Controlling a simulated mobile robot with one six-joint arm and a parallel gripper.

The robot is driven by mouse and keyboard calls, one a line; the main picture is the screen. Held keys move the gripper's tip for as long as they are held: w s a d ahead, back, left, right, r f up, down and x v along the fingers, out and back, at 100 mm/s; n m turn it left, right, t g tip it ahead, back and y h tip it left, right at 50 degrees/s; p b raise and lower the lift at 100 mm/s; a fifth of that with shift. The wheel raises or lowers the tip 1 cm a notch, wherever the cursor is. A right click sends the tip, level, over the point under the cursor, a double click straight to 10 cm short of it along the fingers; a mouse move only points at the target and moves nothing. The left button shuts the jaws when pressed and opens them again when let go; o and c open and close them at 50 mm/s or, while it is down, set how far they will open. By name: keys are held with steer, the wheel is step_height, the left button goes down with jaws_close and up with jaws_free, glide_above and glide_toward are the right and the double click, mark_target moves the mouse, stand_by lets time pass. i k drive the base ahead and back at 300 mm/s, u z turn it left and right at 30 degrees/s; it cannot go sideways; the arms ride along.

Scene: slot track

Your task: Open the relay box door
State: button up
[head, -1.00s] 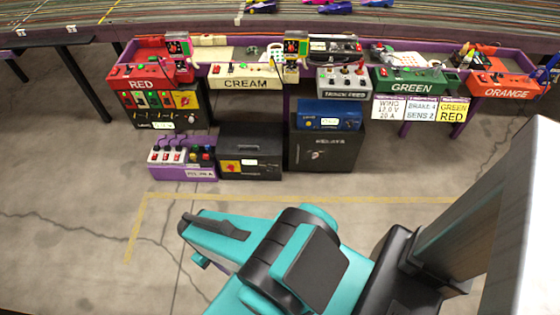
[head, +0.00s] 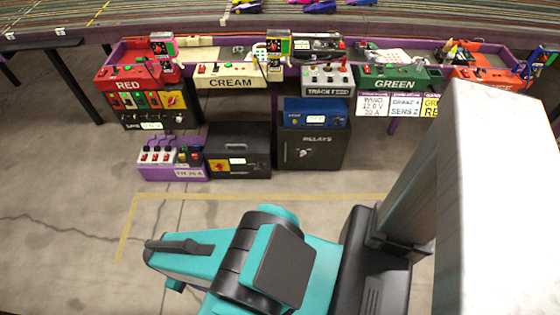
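The relay box (head: 330,158) is a dark grey cabinet marked RELAYS, standing on the floor under the purple bench. Its front door looks shut, with a small light-coloured knob or latch (head: 305,153) at the left of the front. A blue unit with a small display (head: 316,117) sits on top of it. My teal and black arm reaches across the lower middle of the head view, in front of the boxes and well apart from the relay box. My gripper's fingers do not show.
The purple bench (head: 360,60) with labelled panels overhangs. Concrete floor with a yellow line (head: 250,196) lies clear in front.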

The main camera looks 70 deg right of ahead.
mark_target(326, 149)
steer(key=u, duration=0.45)
steer(key=k, duration=1.35)
steer(key=u, duration=0.2)
steer(key=i, duration=1.15)
steer(key=z, duration=0.75)
steer(key=i, duration=0.55)
steer(key=z, duration=0.75)
steer(key=i, duration=0.5)
steer(key=z, duration=0.3)
